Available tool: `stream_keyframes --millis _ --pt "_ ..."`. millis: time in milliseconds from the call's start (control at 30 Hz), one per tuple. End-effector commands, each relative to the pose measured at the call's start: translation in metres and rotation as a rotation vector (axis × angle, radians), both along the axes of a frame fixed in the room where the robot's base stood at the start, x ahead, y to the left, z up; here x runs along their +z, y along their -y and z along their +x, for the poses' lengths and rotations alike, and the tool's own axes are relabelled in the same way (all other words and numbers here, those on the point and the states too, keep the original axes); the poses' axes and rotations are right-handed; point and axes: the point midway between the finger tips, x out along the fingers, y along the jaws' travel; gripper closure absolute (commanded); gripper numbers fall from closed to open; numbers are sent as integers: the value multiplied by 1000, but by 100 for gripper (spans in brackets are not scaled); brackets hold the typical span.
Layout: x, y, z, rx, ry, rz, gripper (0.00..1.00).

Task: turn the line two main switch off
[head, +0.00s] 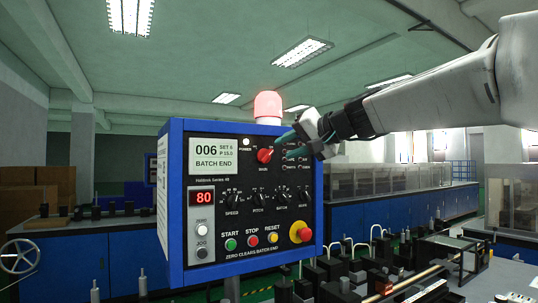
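A blue control box (174,200) with a black front panel stands in the middle of the head view. A red rotary knob (265,155) sits at its upper middle, with a small label below that seems to read MAIN. Its handle looks slightly tilted; its exact position is too small to read. A lit white lamp (246,143) marked POWER is at its upper left. My gripper (301,144) is just right of the knob, in front of the panel's upper right corner. Its teal fingertips are apart, with no object visible between them. It hides part of the small lamps there. No line number is readable.
The box also has a display (213,156) reading BATCH END, a red 80 readout (203,198), several black dials, START, STOP and RESET buttons, and a red knob on yellow (300,232). A lit red beacon (267,106) stands on top. Machinery (400,280) fills the lower right.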

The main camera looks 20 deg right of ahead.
Motion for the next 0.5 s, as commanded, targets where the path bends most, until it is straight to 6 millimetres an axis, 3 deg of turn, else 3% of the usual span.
stream_keyframes --millis 300,500 --pt "-15 -23 41 4 -4 -1 68" --pt "-17 -27 49 2 -3 -2 68"
